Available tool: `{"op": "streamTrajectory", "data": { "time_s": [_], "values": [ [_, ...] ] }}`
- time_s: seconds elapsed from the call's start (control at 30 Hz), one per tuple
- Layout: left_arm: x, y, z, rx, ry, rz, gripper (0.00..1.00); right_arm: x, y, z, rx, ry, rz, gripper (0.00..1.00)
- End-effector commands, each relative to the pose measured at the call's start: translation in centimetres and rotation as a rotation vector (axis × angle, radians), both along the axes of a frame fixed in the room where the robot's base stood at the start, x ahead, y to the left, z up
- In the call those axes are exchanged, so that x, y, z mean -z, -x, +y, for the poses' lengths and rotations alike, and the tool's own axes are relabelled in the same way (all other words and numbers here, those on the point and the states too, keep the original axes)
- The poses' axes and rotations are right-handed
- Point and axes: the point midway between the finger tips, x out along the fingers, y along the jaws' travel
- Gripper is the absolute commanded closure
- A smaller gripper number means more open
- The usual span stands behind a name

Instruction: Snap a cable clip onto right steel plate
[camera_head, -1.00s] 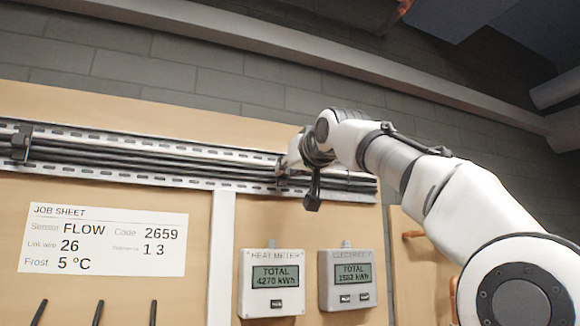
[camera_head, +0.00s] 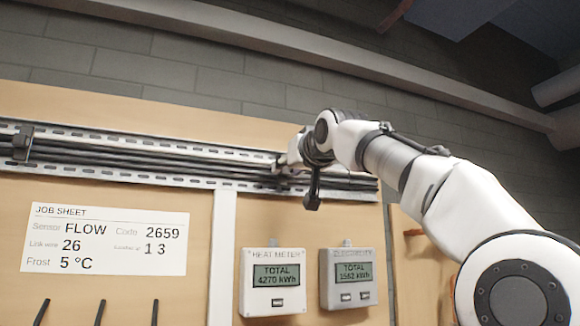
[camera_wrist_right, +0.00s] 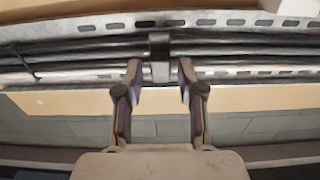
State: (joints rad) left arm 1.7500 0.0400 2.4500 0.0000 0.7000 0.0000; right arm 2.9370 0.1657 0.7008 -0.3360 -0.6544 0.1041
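My right gripper (camera_wrist_right: 160,72) is at the cables near the right end of the rail. Its two fingers are apart, with a visible gap to either side of a dark cable clip (camera_wrist_right: 159,46) between them. The clip lies across the black cables, above a small pale piece (camera_wrist_right: 160,73) that may be the right steel plate. I cannot tell whether the clip is fully seated. In the head view my right gripper (camera_head: 285,165) is seen from behind and mostly hides that spot. Another black clip (camera_head: 22,143) sits around the cables at the far left. My left gripper is out of view.
The slotted metal rail (camera_head: 130,173) carries several black cables along the wooden board. Below it are a job sheet (camera_head: 105,240), a heat meter (camera_head: 272,282), an electricity meter (camera_head: 348,277) and several dark hooks (camera_head: 98,312). A grey block wall stands behind.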

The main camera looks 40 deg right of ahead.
Motion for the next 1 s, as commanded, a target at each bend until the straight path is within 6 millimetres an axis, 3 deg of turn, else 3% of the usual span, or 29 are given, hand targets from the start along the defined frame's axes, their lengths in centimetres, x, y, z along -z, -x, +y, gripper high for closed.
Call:
{"op": "streamTrajectory", "data": {
  "time_s": [0.53,1.0],
  "values": [
    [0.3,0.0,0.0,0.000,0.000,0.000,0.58,0.2,0.1,0.0,0.000,0.000,0.001,0.58],
    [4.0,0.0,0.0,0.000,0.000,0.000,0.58,0.4,4.3,1.1,0.001,-0.001,-0.001,0.58]
  ]
}}
